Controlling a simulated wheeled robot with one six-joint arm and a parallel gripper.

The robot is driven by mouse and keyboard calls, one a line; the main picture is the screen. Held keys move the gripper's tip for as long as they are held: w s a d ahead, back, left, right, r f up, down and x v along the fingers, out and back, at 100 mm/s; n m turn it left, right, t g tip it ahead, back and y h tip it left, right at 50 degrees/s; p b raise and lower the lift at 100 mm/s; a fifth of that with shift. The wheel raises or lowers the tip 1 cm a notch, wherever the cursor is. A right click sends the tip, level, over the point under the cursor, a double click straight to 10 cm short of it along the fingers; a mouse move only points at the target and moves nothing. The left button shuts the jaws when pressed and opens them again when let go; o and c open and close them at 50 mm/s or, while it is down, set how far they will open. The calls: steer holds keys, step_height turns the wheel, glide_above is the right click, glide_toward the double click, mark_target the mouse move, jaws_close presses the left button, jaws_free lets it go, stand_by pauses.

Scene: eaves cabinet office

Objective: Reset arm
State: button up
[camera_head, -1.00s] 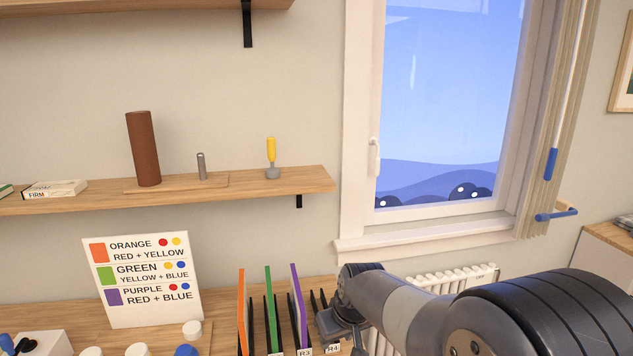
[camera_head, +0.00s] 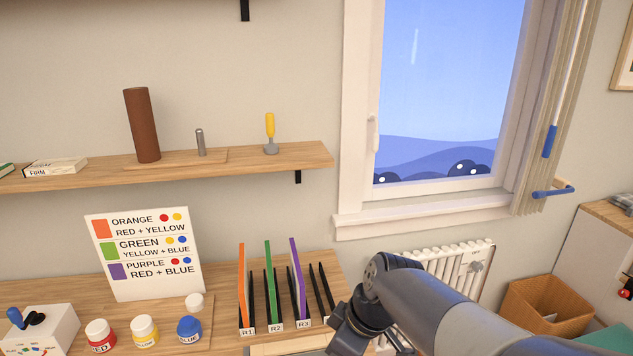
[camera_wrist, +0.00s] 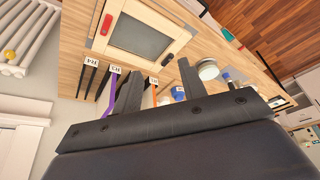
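My arm comes in from the lower right of the head view. My gripper (camera_head: 345,335) hangs at the bottom, just right of the rack with coloured panels, and its fingertips are cut off there. In the wrist view my gripper (camera_wrist: 160,88) shows two dark fingers standing well apart with nothing held between them. Behind the fingers the wrist view shows the wooden desk top (camera_wrist: 75,45), with the rack's labelled slots to the left and a framed grey panel (camera_wrist: 140,35) above.
The rack (camera_head: 275,325) holds orange, green and purple panels. Red (camera_head: 100,333), yellow (camera_head: 144,329) and blue (camera_head: 189,327) paint jars stand left of it. A colour chart (camera_head: 150,250) leans behind. A radiator (camera_head: 440,262) and wooden bin (camera_head: 535,310) are at right.

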steer(key=s+r+n+g, duration=0.1)
steer(key=s+n, duration=0.3)
steer(key=s, duration=0.2)
steer(key=shift+a+r+y, duration=0.15)
steer(key=shift+a+y, duration=0.15)
steer(key=shift+a, duration=0.05)
